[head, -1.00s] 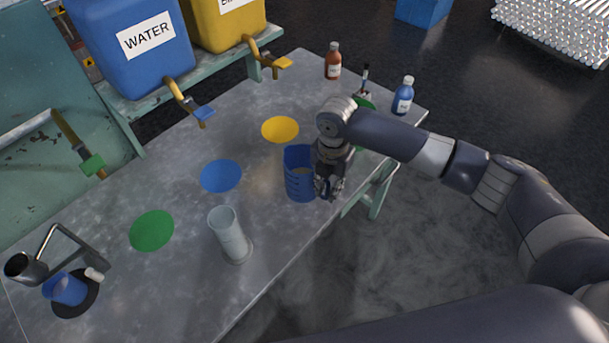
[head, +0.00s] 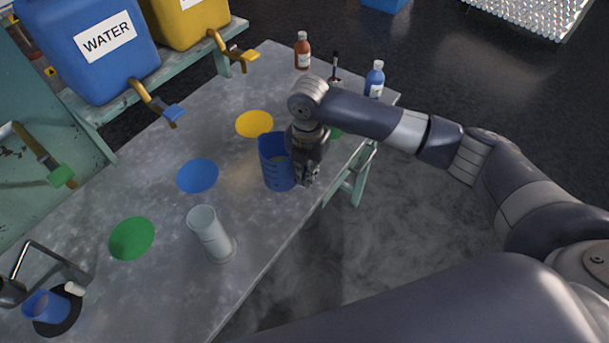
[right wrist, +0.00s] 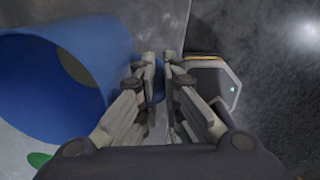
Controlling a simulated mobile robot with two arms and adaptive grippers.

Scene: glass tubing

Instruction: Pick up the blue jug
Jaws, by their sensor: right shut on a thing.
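The blue jug (head: 275,165) is a tall, open-topped blue vessel with dark markings, standing upright near the table's front edge. My right gripper (head: 306,178) points down at the jug's right side. In the right wrist view the jug (right wrist: 85,75) fills the left, its open mouth showing. There the right gripper's fingers (right wrist: 158,64) are close together on the jug's blue handle, which is mostly hidden by them. The jug appears to rest on the table. My left gripper is not in view.
A clear glass cylinder (head: 212,236) stands left of the jug. Yellow (head: 254,123), blue (head: 197,175) and green (head: 132,238) discs lie flat on the table (head: 160,290). A brown bottle (head: 302,52) and a blue bottle (head: 375,80) stand at the far end. A smaller blue cup (head: 45,306) is at lower left.

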